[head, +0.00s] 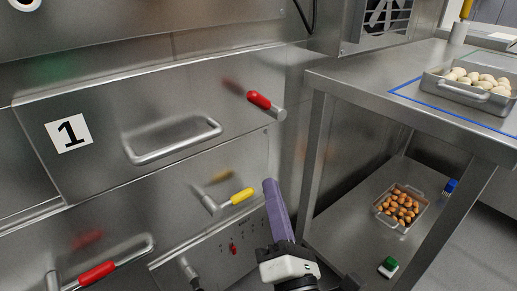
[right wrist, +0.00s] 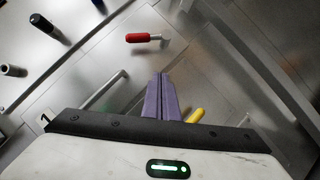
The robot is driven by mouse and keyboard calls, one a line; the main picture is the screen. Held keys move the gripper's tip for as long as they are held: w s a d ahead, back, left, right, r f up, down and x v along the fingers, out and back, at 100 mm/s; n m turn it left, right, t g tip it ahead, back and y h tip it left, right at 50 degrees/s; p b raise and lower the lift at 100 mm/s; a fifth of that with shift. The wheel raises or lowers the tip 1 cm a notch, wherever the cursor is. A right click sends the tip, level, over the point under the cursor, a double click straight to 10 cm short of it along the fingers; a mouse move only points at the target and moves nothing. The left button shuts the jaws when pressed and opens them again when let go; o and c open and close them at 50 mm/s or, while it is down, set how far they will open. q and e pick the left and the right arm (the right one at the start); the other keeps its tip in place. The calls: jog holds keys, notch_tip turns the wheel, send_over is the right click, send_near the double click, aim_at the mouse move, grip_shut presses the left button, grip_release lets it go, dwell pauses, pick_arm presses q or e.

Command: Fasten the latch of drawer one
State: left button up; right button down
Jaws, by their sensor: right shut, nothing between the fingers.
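Drawer one (head: 95,102) has a steel front with a "1" label (head: 69,133) and a bar handle (head: 172,143). Its front looks flush with the cabinet. A latch with a red grip (head: 259,100) sits at its upper right; the grip points left and slightly up from its metal pivot. The red latch also shows in the right wrist view (right wrist: 140,37), beyond my fingertips. My right gripper (head: 270,184) has purple fingers, closed together and empty, below the red latch and apart from it. The fingers also show in the right wrist view (right wrist: 162,76). My left gripper is not in view.
A yellow-gripped latch (head: 242,196) is close left of my right fingers. Another red-gripped latch (head: 97,272) is at lower left. At right, a steel table (head: 365,82) holds a tray of pale round items (head: 428,84); its lower shelf has a tray of brown items (head: 379,206).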

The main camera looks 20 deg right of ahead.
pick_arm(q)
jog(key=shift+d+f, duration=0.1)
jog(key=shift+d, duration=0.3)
pick_arm(e)
jog(key=a+r+n, duration=0.1)
jog(key=a+r+n+t+y, duration=0.1)
jog(key=n, duration=0.1)
jog(key=shift+s+a+r+t, duration=0.1)
jog(key=shift+s+t, duration=0.2)
jog(key=shift+s, duration=0.1)
jog(key=shift+w, duration=0.1)
jog(key=p, duration=0.2)
send_near(262, 103)
jog(key=w+a+f, duration=0.1)
jog(key=w+a, duration=0.2)
jog(key=w, duration=0.2)
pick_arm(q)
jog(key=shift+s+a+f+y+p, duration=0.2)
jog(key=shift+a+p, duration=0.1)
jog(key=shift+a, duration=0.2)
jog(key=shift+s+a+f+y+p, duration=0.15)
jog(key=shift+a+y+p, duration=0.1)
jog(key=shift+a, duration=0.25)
pick_arm(e)
jog(key=shift+w+d+r, duration=0.4)
jog(key=shift+d+r, duration=0.1)
jog(key=shift+r, duration=0.05)
jog(key=shift+w+d+r, duration=0.35)
jog(key=shift+d+r, duration=0.15)
jog(key=shift+r, duration=0.1)
